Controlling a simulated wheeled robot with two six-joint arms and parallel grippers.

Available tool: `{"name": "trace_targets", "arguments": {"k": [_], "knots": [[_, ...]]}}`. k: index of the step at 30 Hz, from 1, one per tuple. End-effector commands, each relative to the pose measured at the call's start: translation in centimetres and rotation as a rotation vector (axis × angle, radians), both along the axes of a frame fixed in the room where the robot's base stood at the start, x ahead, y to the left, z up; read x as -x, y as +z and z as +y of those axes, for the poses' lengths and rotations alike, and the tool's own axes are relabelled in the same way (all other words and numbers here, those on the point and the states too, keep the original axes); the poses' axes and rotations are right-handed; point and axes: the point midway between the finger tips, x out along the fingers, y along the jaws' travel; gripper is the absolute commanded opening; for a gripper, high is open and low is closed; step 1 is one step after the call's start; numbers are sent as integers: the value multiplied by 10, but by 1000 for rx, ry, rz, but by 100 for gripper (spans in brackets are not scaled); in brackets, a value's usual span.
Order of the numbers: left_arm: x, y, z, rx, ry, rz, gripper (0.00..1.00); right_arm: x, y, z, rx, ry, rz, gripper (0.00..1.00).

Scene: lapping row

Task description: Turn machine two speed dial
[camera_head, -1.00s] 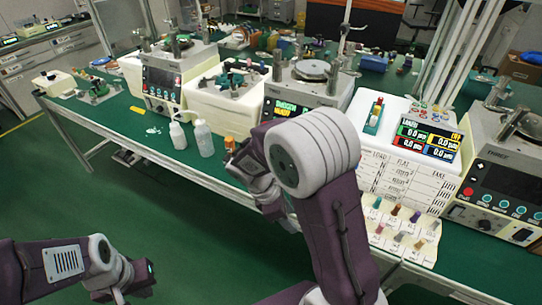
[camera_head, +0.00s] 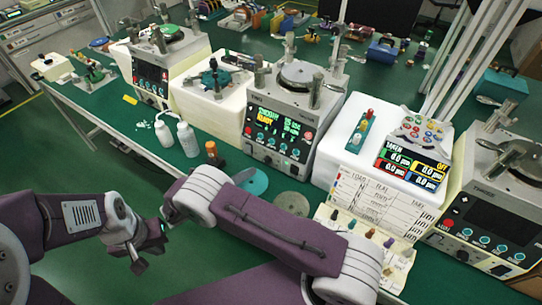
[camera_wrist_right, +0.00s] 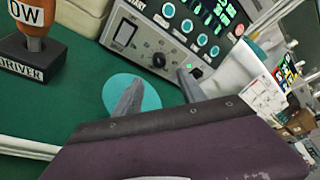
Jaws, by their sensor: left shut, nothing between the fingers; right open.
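Machine two (camera_head: 285,105) stands mid-table in the head view, with a lit screen and buttons on its front. In the right wrist view its panel (camera_wrist_right: 170,40) shows a black round dial (camera_wrist_right: 158,60) near the lower edge, right of a grey switch. My right gripper (camera_wrist_right: 160,75) is open, its two fingers pointing towards the panel just below the dial, with nothing between them. I cannot tell how far it is from the dial. My own arm hides it in the head view. My left gripper (camera_head: 150,252) is shut and empty, over the floor in front of the table.
An orange-handled driver in a black stand (camera_wrist_right: 30,55) is left of my right gripper. A teal disc (camera_wrist_right: 132,95) lies on the table below it. Two white bottles (camera_head: 187,140) stand left of machine two. A white readout box (camera_head: 365,150) is to its right.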

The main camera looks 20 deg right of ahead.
Motion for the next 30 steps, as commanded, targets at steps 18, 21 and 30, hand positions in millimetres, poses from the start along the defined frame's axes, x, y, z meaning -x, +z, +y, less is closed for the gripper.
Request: {"name": "trace_targets", "arguments": {"k": [18, 21, 30], "knots": [[0, 11, 0, 0, 0, 0, 0, -36, -23, -80, -3, -5, -1, 48], [0, 11, 0, 0, 0, 0, 0, -37, -24, -81, -3, -4, -1, 48], [0, 11, 0, 0, 0, 0, 0, -37, -23, -80, -4, -3, -1, 1]]}}
